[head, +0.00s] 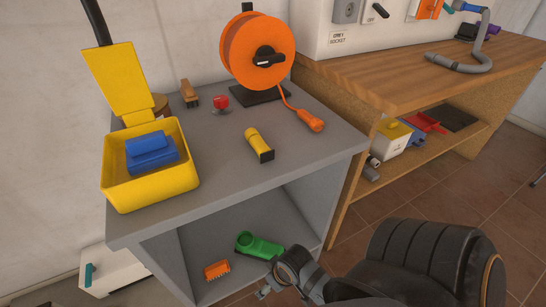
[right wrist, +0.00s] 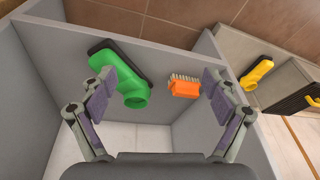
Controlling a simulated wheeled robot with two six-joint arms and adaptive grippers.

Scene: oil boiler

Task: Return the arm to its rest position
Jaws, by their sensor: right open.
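My right gripper (head: 280,276) is low at the front of the grey cabinet (head: 351,146), by the opening of its lower compartment. In the right wrist view, its two fingers (right wrist: 158,88) are wide apart with nothing held between them. A green nozzle-like piece (right wrist: 122,76) lies past the left finger, partly covered by it. An orange brush (right wrist: 184,87) lies near the right fingertip. Both also show in the head view, the green piece (head: 257,245) and the brush (head: 217,270), on the compartment floor. My left gripper is not in view.
On the cabinet top are a yellow bin (head: 118,196) with a blue item (head: 150,152), an orange cable reel (head: 258,50), a red button (head: 221,103) and a yellow torch-like object (head: 258,143). A wooden workbench (head: 420,76) stands right. Tiled floor shows below it.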

